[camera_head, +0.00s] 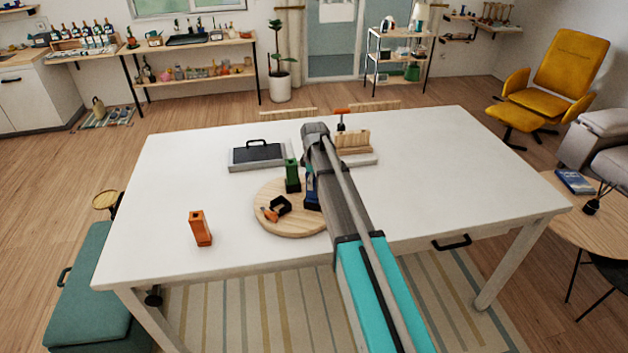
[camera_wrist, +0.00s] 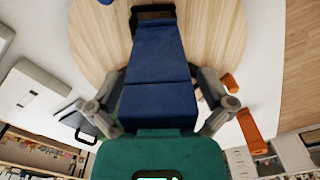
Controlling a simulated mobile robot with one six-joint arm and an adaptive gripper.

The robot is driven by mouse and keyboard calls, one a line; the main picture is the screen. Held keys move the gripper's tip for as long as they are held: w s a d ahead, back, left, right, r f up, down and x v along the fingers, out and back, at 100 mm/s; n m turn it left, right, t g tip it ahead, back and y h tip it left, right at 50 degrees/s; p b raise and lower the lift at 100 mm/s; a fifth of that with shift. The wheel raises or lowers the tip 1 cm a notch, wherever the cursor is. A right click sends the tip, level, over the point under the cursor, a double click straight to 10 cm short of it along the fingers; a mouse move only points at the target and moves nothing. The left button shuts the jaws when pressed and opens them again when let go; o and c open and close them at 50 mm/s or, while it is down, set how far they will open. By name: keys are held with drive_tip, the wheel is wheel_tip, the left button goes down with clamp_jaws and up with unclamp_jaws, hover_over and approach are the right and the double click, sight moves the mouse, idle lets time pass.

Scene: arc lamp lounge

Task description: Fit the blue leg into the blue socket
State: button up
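The blue leg (camera_wrist: 155,100) lies between the two fingers of my gripper (camera_wrist: 160,100) in the wrist view. The fingers sit against its two sides. A crosswise seam divides the blue shape, with a second blue part (camera_wrist: 155,55) beyond it. I cannot tell whether that part is the blue socket. A black piece (camera_wrist: 153,14) shows at the far end. In the head view, blue (camera_head: 311,190) shows beside my arm over the round wooden board (camera_head: 290,229). My arm hides part of it and the gripper, so the leg's fit with a socket is unclear.
A green upright piece (camera_head: 292,175) and a small black piece (camera_head: 281,205) are on the board. An orange block (camera_head: 200,228) stands left on the white table (camera_head: 430,180). A dark-topped tray (camera_head: 257,154) and a wooden block (camera_head: 352,141) are behind. The table's right side is clear.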

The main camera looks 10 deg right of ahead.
drive_tip(key=shift+w+a+r+p, duration=0.1)
drive_tip(key=shift+w+r+p, duration=0.1)
drive_tip(key=shift+r+p, duration=0.3)
drive_tip(key=r+p, duration=0.3)
drive_tip(key=shift+w+r, duration=0.1)
drive_tip(key=shift+w, duration=0.1)
wheel_tip(320, 180, up, 6)
drive_tip(key=p, duration=0.5)
drive_tip(key=shift+f, duration=0.25)
drive_tip(key=s+f+m+b, duration=0.3)
drive_tip(key=s+m, duration=0.1)
drive_tip(key=s, duration=0.5)
drive_tip(key=s+f+m+b, duration=0.4)
drive_tip(key=s, duration=0.6)
drive_tip(key=s+f+m+b, duration=0.4)
drive_tip(key=s, duration=0.6)
drive_tip(key=shift+f, duration=0.2)
